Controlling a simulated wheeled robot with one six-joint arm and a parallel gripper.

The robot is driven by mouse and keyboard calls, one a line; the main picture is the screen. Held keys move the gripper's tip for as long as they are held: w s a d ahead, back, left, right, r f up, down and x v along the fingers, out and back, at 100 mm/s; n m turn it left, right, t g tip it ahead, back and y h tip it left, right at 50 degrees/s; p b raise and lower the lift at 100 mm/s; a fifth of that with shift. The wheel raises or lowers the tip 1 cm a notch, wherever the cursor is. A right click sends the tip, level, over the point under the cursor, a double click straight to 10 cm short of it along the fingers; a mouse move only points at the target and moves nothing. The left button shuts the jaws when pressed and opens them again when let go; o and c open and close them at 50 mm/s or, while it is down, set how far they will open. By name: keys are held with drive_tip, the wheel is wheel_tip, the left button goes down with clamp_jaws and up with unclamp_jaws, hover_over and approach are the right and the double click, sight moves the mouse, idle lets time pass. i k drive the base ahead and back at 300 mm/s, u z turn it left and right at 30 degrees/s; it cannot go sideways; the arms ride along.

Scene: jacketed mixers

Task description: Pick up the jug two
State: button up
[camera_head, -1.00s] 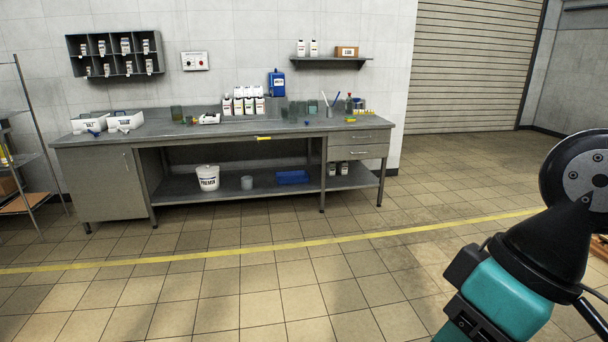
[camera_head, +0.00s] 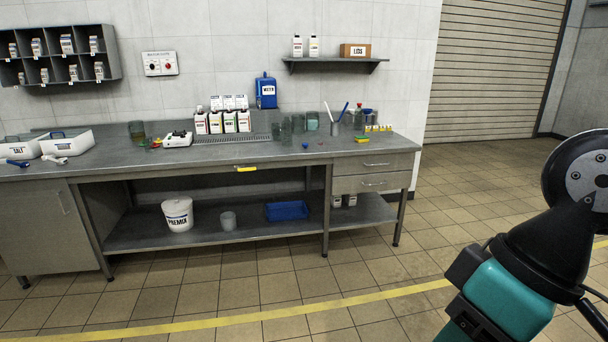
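I cannot tell which vessel is jug two, as no such label is readable. Several clear vessels stand on the grey workbench (camera_head: 240,162), among them a glass vessel (camera_head: 312,121) right of the middle. A darker clear vessel (camera_head: 137,130) stands towards the left of the bench top. On the lower shelf a clear grey beaker (camera_head: 228,221) stands beside a white PREMIX bucket (camera_head: 178,214). Part of my arm shows at the right edge, well apart from the bench. My gripper is out of view.
A blue tray (camera_head: 287,210) lies on the lower shelf. White bins (camera_head: 66,144) stand at the bench's left end, and a blue container (camera_head: 266,91) stands at the back. The tiled floor before the bench is clear, crossed by a yellow line (camera_head: 260,319).

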sight(314, 118)
drive_tip(key=u, duration=0.05)
drive_tip(key=i, duration=2.05)
drive_tip(key=u, duration=0.2)
drive_tip(key=i, duration=2.9)
drive_tip(key=u, duration=0.1)
